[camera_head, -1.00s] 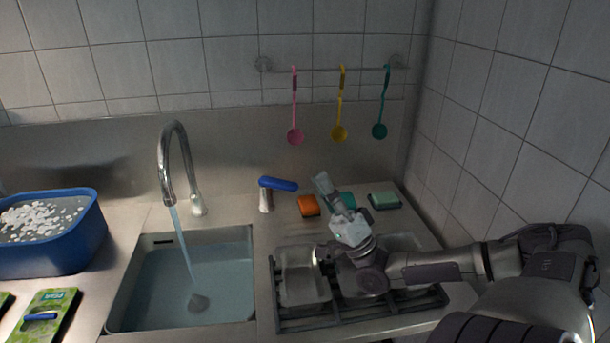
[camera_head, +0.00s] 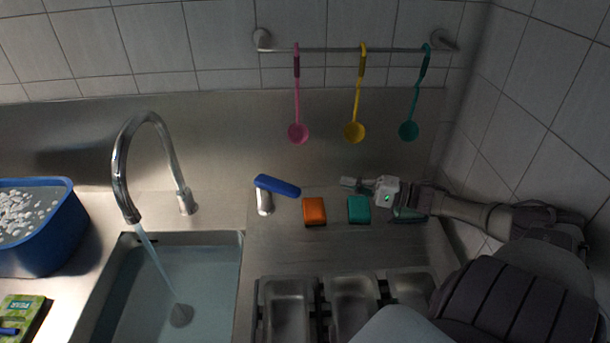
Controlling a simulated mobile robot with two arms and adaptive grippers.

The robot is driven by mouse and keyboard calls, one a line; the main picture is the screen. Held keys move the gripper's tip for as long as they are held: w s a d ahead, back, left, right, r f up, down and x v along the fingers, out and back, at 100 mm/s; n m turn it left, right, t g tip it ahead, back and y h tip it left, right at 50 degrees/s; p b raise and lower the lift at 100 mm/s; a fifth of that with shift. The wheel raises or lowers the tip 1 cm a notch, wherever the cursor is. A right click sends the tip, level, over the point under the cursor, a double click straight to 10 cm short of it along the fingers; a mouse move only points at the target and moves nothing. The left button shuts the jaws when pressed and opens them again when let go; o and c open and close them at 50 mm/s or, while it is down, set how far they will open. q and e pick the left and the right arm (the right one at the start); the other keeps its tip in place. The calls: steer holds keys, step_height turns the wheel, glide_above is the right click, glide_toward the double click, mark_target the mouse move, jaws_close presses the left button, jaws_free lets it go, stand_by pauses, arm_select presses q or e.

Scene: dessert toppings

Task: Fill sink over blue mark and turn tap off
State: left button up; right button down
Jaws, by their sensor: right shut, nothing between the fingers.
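The sink (camera_head: 232,290) at the lower left holds water (camera_head: 210,278). A stream runs from the curved metal spout (camera_head: 120,180) into it. The drain shows through the water. I cannot make out a blue mark in the sink. The tap handle (camera_head: 277,186) is a blue lever on a short metal post, right of the spout. My right gripper (camera_head: 347,183) is shut and empty. It is right of the lever, apart from it, above the back of the counter near the sponges, with its fingers pointing left. My left gripper is not in view.
Metal trays (camera_head: 288,310) are in front. Pink (camera_head: 298,132), yellow (camera_head: 355,131) and teal (camera_head: 409,130) ladles hang from a rail. A blue tub (camera_head: 62,235) stands left.

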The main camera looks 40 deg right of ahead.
mark_target(278, 186)
steer(key=b+x, duration=0.1)
steer(key=x, duration=0.1)
steer(key=shift+w+a+f+b, duration=0.2)
steer(key=shift+w+a+b, duration=0.05)
steer(key=shift+a+b, duration=0.15)
steer(key=b+x, duration=0.5)
steer(key=x, duration=0.2)
steer(key=shift+d+f, duration=0.1)
steer(key=shift+f, duration=0.05)
steer(key=a, duration=0.1)
steer(key=a+p, duration=0.2)
steer(key=shift+s+a+r, duration=0.15)
steer(key=shift+s+r, duration=0.15)
steer(key=shift+r, duration=0.1)
steer(key=shift+s+a+p, duration=0.1)
steer(key=shift+a+p, duration=0.15)
steer(key=shift+p, duration=0.05)
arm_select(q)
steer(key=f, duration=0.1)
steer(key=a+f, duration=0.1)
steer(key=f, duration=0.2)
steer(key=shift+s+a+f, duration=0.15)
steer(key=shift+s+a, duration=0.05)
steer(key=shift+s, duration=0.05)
arm_select(e)
steer(key=shift+a+f, duration=0.1)
steer(key=shift+a, duration=0.05)
